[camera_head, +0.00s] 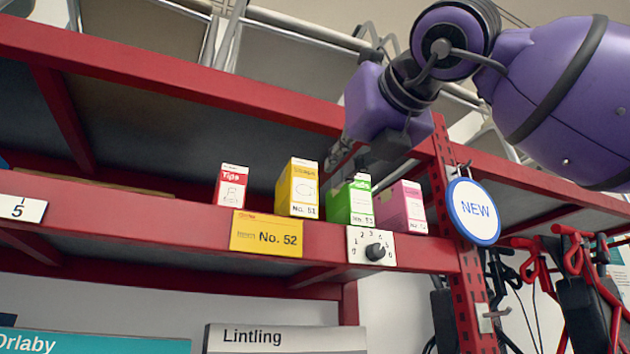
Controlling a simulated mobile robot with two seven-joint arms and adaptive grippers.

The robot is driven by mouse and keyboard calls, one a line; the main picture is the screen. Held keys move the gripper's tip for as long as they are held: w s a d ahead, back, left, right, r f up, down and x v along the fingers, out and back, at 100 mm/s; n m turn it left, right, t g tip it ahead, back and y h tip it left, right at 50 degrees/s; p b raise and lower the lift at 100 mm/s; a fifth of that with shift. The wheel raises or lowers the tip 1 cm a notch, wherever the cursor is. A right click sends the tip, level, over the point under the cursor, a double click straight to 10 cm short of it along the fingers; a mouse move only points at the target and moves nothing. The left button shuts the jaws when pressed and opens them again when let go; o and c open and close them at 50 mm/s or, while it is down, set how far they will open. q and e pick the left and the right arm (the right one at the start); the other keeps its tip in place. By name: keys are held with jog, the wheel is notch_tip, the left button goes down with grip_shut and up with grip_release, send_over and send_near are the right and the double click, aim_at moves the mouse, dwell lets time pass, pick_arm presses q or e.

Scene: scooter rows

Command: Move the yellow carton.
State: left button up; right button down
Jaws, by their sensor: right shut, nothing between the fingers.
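The yellow carton (298,188), marked "No. 51", stands upright on the red shelf, between a white-and-red carton on its left and a green carton (351,203) on its right. My right gripper (356,163) reaches in from the upper right and is shut and empty. In the picture it is just above the green carton, to the right of the yellow carton and apart from it. Its fingers are small and partly hidden by my purple wrist. My left gripper is not in view.
A white-and-red carton (231,186) and a pink carton (402,208) share the shelf (130,218). A yellow "No. 52" label (266,234) and a dial plate (371,246) are on its front edge. A round "NEW" sign (473,211) hangs on the right post. An upper red beam crosses above.

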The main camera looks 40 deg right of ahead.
aim_at(307, 193)
jog(key=p+x, duration=0.1)
jog(key=x, duration=0.7)
jog(key=shift+w+p, duration=0.1)
jog(key=shift+p, duration=0.3)
jog(key=shift+w+d, duration=0.1)
jog(key=shift+w, duration=0.4)
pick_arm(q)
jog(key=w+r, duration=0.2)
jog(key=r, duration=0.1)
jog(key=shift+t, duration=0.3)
pick_arm(e)
jog(key=shift+w, duration=0.1)
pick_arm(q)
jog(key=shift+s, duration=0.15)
